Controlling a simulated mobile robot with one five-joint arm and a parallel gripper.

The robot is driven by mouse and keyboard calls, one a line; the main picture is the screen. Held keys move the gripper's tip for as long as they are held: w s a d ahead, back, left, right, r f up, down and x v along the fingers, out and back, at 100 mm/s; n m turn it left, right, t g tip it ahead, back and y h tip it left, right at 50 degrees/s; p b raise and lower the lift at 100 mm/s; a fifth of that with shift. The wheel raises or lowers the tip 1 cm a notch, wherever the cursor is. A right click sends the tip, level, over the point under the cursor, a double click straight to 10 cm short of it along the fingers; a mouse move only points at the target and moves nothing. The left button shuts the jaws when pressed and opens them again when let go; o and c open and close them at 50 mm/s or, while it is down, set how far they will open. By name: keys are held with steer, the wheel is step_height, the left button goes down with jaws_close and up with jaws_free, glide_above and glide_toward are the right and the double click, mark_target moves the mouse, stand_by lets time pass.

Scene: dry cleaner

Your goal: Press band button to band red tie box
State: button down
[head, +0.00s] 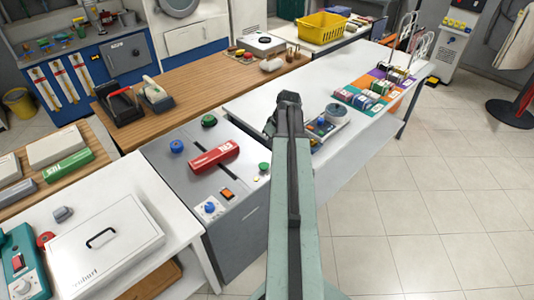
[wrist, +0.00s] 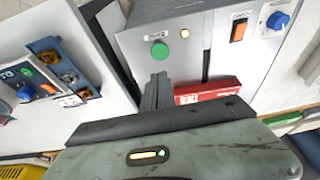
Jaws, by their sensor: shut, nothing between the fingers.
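The red tie box (head: 214,156) lies on the grey banding machine (head: 173,178), across a dark slot in its top. It also shows in the wrist view (wrist: 208,91), partly hidden by my gripper. A green button (head: 264,167) sits on the machine's right side next to a small yellow light. In the wrist view, the green button (wrist: 159,50) is just beyond the tip of my gripper (wrist: 158,80). My gripper is shut and empty, and appears apart from the button. In the head view my arm hides part of the area right of the machine.
The machine also carries an orange switch (head: 227,194), a blue dial (head: 210,207), a blue knob (head: 177,146) and another green knob (head: 209,121). A white table (head: 330,165) with a small device (head: 326,124) stands right.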

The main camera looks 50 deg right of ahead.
mark_target(265, 167)
steer(key=b+x, duration=0.8)
steer(key=s+b+x, duration=0.1)
steer(key=b+x, duration=0.3)
steer(key=x, duration=0.1)
steer(key=shift+a+f, duration=0.15)
steer(key=shift+f, duration=0.1)
steer(key=shift+r, duration=0.1)
steer(key=shift+f+b, duration=0.95)
steer(key=shift+b, duration=0.05)
steer(key=shift+s+a+b, duration=0.2)
steer(key=shift+b, duration=0.1)
steer(key=shift+s+a+r, duration=0.1)
steer(key=shift+s+r, duration=0.05)
